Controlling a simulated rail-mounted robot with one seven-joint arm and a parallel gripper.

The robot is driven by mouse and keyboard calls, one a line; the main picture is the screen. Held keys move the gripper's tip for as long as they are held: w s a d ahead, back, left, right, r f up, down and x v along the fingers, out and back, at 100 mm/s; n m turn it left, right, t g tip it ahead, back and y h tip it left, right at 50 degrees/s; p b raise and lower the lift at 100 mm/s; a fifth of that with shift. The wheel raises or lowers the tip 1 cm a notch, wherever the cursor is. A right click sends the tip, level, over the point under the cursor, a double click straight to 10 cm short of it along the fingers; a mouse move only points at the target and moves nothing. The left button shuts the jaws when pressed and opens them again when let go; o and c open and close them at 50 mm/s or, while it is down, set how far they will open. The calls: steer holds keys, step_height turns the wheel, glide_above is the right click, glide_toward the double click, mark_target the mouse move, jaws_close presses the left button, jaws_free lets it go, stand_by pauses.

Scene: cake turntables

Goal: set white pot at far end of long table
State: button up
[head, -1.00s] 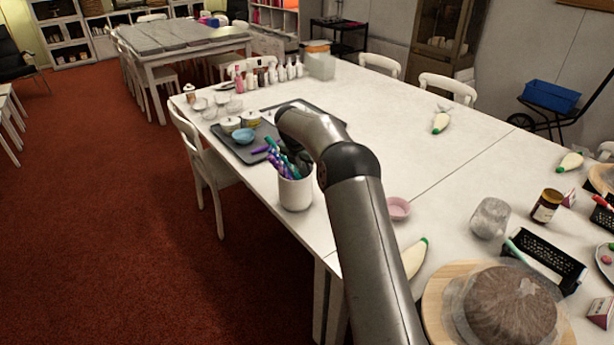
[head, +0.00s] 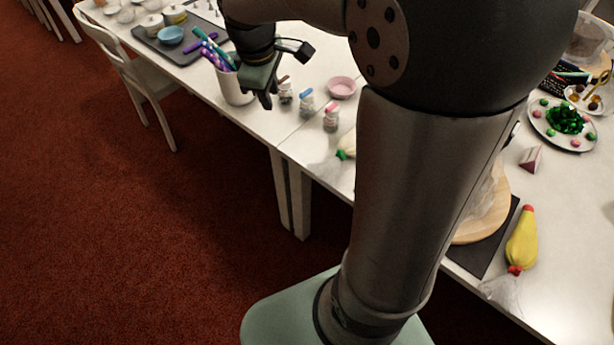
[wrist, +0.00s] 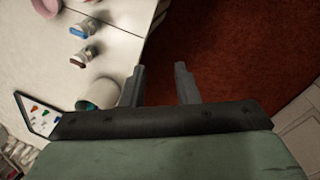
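A white pot (head: 235,90) stands upright on the long table (head: 312,88) near its left edge, with purple and teal pens or tools sticking out. It also shows in the wrist view (wrist: 103,93), just left of the fingers, mostly in side view. My gripper (head: 267,100) hangs beside the pot, on its right in the head view, and partly overlaps it. In the wrist view its two fingers (wrist: 160,85) are apart with nothing between them; table edge and red floor show beyond. Whether a finger touches the pot cannot be told.
Small bottles with coloured caps (head: 306,103) and a pink bowl (head: 342,87) stand right of my gripper. A dark tray (head: 150,44) beyond the pot holds a blue bowl (head: 170,36) and lidded cream pots (head: 153,25). A white chair (head: 130,75) stands at the left edge.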

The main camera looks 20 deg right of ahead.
steer(key=s+f+m, duration=0.2)
steer(key=s+m, duration=0.3)
steer(key=s, duration=0.5)
steer(key=s+f+m+y, duration=0.1)
steer(key=s+f+m, duration=0.2)
steer(key=s, duration=0.6)
steer(key=shift+s+a+m+g, duration=0.25)
steer(key=shift+s+m+g, duration=0.15)
steer(key=shift+m, duration=0.7)
